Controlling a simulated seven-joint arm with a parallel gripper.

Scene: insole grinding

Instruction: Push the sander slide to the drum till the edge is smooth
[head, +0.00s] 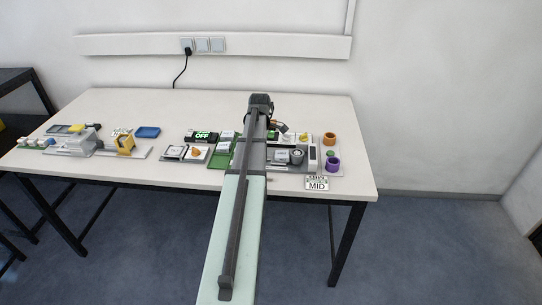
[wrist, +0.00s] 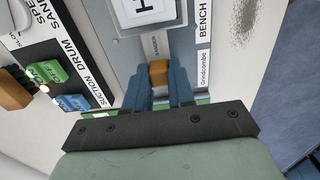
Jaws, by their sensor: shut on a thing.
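In the wrist view my gripper (wrist: 158,90) has its two blue fingers closed around a small orange-brown block (wrist: 158,70), which looks like a handle on the grey bench unit. In the head view my arm covers the gripper and this block. The sander unit (head: 312,158) sits at the right of the table, partly behind my arm, with grey round parts (head: 297,157) that may include the drum. I cannot make out the slide, the edge being ground or any contact with the drum.
Orange (head: 329,139) and purple (head: 333,164) cups and a MID sign (head: 317,184) stand at right. The back of the table is mostly clear.

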